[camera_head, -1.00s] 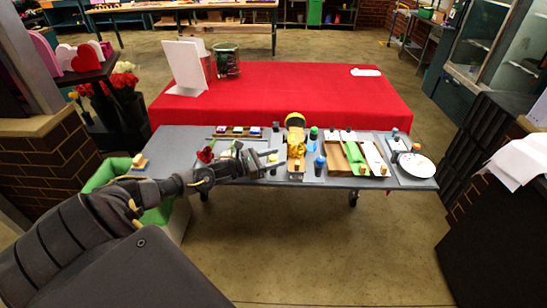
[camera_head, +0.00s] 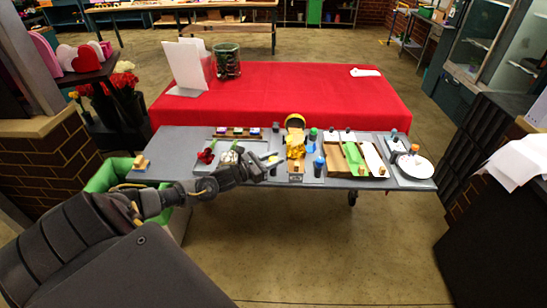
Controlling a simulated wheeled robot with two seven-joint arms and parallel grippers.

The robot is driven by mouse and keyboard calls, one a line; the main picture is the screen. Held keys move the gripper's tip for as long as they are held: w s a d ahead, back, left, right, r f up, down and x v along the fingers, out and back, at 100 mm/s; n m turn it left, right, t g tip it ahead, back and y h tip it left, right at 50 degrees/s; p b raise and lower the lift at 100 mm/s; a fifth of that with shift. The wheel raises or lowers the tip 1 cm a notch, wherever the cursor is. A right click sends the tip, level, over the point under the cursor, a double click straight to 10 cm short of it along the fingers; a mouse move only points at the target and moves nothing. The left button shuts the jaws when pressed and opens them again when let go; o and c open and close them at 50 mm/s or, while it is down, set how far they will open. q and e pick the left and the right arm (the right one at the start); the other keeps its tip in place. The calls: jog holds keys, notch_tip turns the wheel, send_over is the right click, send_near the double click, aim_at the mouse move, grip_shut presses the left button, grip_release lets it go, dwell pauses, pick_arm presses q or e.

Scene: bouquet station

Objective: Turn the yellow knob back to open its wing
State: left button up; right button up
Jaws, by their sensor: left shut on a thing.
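My left gripper (camera_head: 268,161) reaches in from the left, low over the grey table, just left of a wooden stand with crumpled yellow material. Its jaws are shut on a small yellowish piece at the fingertips, which looks like the yellow knob (camera_head: 268,155); the fingers hide most of it. The wing cannot be told apart clearly; a light grey panel (camera_head: 210,143) lies left of the gripper, partly behind my arm. My right gripper is not in view.
On the grey table (camera_head: 165,146) are a red rose (camera_head: 206,156), a blue bottle (camera_head: 318,166), a green-capped bottle (camera_head: 313,134), a wooden tray (camera_head: 336,158) and a white plate (camera_head: 415,167). A red-covered table (camera_head: 310,90) stands behind. The floor in front is clear.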

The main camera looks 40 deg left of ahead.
pick_arm(q)
jog(key=n+y+p, duration=0.1)
jog(key=n+y, duration=0.1)
jog(key=y, duration=0.1)
jog(key=n+t+y+p, duration=0.1)
jog(key=n+y+p, duration=0.1)
jog(key=y, duration=0.2)
jog(key=shift+d+r+n, duration=0.1)
jog(key=shift+r+n, duration=0.1)
jog(key=shift+n, duration=0.1)
jog(key=n+g+y+p, duration=0.1)
jog(key=n+y+p, duration=0.2)
jog(key=y, duration=0.2)
jog(key=shift+n+y, duration=0.3)
jog(key=shift+n, duration=0.1)
jog(key=n+g+y+p, duration=0.1)
jog(key=n+g+y, duration=0.1)
jog(key=y, duration=0.1)
jog(key=shift+y+p, duration=0.3)
jog(key=shift+f+n+g+y+p, duration=0.15)
jog(key=shift+n+g+y+p, duration=0.2)
jog(key=shift+n+g+y, duration=1.05)
jog(key=shift+g+y, duration=0.3)
jog(key=o, duration=0.9)
jog(key=shift+o, duration=0.2)
jog(key=v, duration=1)
jog(key=shift+s+d, duration=0.15)
jog(key=shift+s, duration=0.15)
